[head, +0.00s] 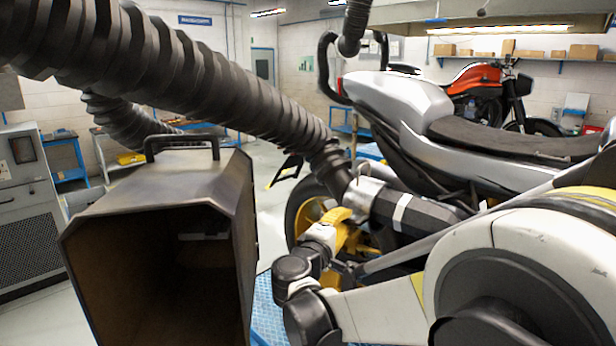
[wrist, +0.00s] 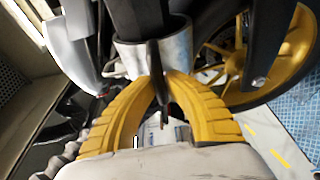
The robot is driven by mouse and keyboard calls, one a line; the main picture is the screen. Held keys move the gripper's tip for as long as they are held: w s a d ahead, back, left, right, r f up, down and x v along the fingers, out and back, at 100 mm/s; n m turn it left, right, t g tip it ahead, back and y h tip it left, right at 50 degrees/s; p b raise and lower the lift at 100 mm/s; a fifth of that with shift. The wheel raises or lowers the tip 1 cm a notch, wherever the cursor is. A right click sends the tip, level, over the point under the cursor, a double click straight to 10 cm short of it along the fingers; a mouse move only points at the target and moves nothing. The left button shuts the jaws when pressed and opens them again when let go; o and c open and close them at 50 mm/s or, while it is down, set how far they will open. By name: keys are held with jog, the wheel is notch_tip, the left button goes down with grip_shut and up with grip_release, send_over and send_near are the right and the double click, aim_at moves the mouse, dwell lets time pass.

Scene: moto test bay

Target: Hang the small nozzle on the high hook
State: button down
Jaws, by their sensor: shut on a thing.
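The small nozzle (head: 410,211) is a black tube with a white stripe and a silver collar (head: 371,196), on the end of a thick ribbed hose (head: 200,85). In the wrist view, the yellow fingers (wrist: 160,95) close on a thin dark tab under the silver collar (wrist: 152,48). I cannot make out the high hook in either view.
A large box-shaped hood (head: 245,210) with a top handle fills the lower left. The silver motorcycle (head: 395,105) stands close behind the nozzle, its yellow wheel (wrist: 285,85) near my gripper. A grey cabinet (head: 25,215) stands at far left. Clear floor shows in the middle distance.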

jog(key=shift+r, duration=0.4)
jog(key=shift+w+a, duration=0.15)
jog(key=shift+w, duration=0.05)
jog(key=shift+w+a, duration=1.8)
jog(key=shift+a, duration=0.05)
jog(key=shift+w+a, duration=0.15)
dwell(0.3)
jog(key=shift+w+a, duration=0.35)
jog(key=shift+w, duration=0.05)
jog(key=shift+a, duration=0.1)
